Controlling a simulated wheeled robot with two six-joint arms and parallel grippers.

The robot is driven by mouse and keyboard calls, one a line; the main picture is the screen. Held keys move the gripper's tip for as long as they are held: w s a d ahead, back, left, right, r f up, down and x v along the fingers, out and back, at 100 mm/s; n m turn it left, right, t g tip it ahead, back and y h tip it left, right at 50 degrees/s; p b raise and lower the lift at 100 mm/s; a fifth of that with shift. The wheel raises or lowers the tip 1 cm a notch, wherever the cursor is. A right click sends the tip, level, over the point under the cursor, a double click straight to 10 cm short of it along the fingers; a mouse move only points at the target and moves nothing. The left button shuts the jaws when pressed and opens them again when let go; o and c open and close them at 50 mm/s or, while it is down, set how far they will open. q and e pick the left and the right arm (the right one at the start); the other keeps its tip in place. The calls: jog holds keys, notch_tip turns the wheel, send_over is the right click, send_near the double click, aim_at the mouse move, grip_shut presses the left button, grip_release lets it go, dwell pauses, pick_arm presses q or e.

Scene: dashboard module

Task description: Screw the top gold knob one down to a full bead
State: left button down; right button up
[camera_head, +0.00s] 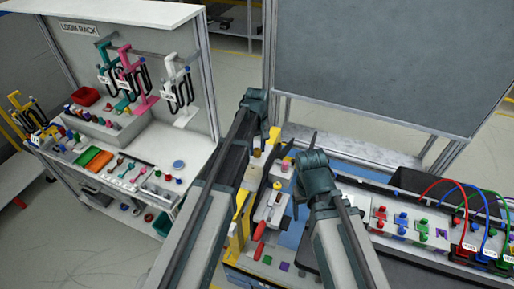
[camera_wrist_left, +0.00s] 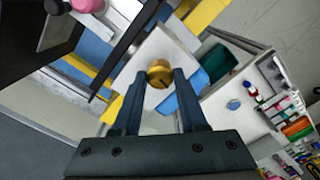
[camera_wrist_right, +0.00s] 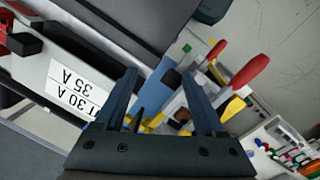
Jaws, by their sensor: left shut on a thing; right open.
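The gold knob (camera_wrist_left: 160,72) sits between the fingertips of my left gripper (camera_wrist_left: 160,76) in the left wrist view, over a pale block (camera_wrist_left: 168,45). It is round, with a dark line on its face. My left gripper is shut on it. In the head view a small gold top (camera_head: 257,153) shows beside my left arm, partly crowded by dark fingers. The bead cannot be made out. My right gripper (camera_wrist_right: 160,75) is open and apart from the knob, with nothing held between its fingers.
A pink knob (camera_head: 286,165) stands right of the gold one. A red handle (camera_head: 259,228) lies in front. A label reading 30 A and 35 A (camera_wrist_right: 77,90) is near my right gripper. Coloured cables (camera_head: 483,215) are at right; a lock rack (camera_head: 120,80) is at left.

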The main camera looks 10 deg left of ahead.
aim_at(257, 150)
pick_arm(q)
jog(key=m, duration=1.1)
jog(key=shift+m, duration=0.3)
dwell(0.5)
jog(key=shift+c, duration=2.2)
grip_release()
jog(key=shift+r, duration=0.15)
notch_tip(257, 150, up, 14)
jog(key=p, duration=1.3)
jog(key=shift+f+p, duration=0.25)
jog(key=shift+p, duration=0.15)
